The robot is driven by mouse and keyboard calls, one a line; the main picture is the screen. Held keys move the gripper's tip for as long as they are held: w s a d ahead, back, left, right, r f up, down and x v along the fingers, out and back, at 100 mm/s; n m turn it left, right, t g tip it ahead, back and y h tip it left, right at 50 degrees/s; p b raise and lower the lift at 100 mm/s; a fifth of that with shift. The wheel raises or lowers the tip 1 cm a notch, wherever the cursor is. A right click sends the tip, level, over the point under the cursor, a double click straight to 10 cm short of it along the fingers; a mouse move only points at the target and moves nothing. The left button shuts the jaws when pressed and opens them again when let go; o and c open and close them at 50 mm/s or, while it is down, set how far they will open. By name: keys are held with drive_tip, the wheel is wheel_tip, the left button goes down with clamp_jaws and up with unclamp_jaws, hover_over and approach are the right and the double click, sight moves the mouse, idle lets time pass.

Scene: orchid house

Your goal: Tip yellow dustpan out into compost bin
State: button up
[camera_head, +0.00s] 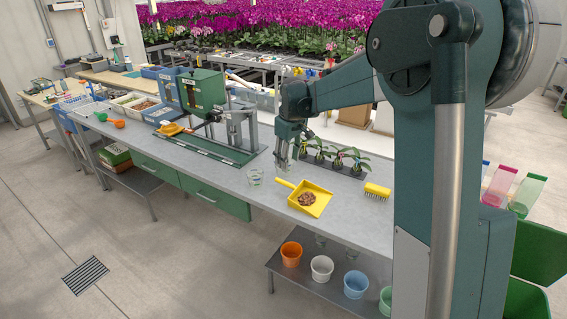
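The yellow dustpan (322,206) lies on the grey bench with a small heap of brown debris (306,199) in it. Its short handle (284,183) points to the upper left. My gripper (281,166) hangs fingers down just above and behind the handle, apart from the dustpan. It holds nothing that I can see; its finger gap is too small to judge. A green bin (528,302) with a raised green flap or lid (540,252) stands at the lower right, partly hidden by my arm and cut by the picture edge. It may be the compost bin; no label shows.
Potted orchid plants (337,158) stand behind. A green press-like machine (205,97) is farther left. Several coloured pots (322,267) stand on a low shelf.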

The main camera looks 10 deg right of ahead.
drive_tip(key=w+f+n+g+p, duration=0.1)
drive_tip(key=w+f+p, duration=0.35)
drive_tip(key=w, duration=0.45)
drive_tip(key=n+g+p, duration=0.1)
drive_tip(key=n+p, duration=0.1)
drive_tip(key=p, duration=0.1)
approach(284, 182)
drive_tip(key=shift+w, duration=0.35)
drive_tip(key=shift+w+f, duration=0.15)
drive_tip(key=shift+f, duration=0.15)
drive_tip(key=shift+f, duration=0.1)
drive_tip(key=shift+f, duration=2.4)
drive_tip(key=shift+f, duration=0.15)
drive_tip(key=shift+f+b, duration=1.65)
drive_tip(key=shift+f, duration=0.7)
